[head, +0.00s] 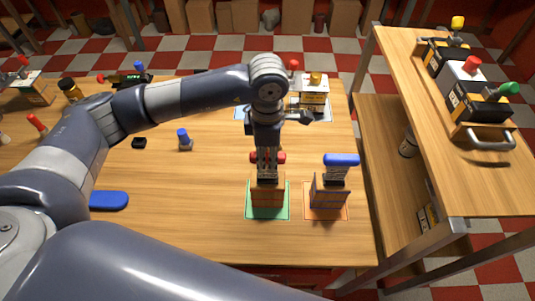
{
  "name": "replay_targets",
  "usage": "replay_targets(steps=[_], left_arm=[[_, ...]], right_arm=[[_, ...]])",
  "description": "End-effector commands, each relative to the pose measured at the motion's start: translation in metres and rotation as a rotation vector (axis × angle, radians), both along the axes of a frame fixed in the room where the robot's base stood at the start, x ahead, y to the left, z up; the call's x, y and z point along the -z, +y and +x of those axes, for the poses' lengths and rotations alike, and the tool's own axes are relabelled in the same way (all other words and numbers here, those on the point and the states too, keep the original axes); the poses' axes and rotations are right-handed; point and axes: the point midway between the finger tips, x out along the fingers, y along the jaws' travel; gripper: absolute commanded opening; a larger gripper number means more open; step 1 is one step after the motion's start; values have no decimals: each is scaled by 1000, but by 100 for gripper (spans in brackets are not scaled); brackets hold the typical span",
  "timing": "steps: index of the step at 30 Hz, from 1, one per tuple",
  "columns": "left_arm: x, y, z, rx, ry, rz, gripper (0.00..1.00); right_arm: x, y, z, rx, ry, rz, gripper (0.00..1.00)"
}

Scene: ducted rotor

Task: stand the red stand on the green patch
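The red stand (267,194) is a wooden-looking block with a red bar across its top. It stands upright over the green patch (251,212), with green showing around its base. Whether its underside touches the patch I cannot tell. My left gripper (267,172) points straight down at the top of the stand. Its fingers hide the middle of the red bar, whose ends show on both sides. I cannot see whether the fingers are closed on it. My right gripper is not in view.
Close on the right, a similar stand with a blue bar (341,160) stands on an orange-outlined patch (312,213). Behind my arm are boxes with coloured knobs (314,92). A blue-topped peg (184,140) and blue pad (109,200) lie left. A shelf unit (475,185) rises right.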

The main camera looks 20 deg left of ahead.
Motion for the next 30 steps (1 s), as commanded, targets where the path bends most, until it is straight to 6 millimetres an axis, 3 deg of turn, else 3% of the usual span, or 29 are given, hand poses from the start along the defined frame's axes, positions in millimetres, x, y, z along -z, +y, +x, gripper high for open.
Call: replay_targets(steps=[14, 30], left_arm=[[-6, 0, 1, 0, -2, 0, 42], [-107, 0, 1, 0, -4, 0, 42]], right_arm=[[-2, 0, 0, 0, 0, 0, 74], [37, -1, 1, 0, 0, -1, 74]])
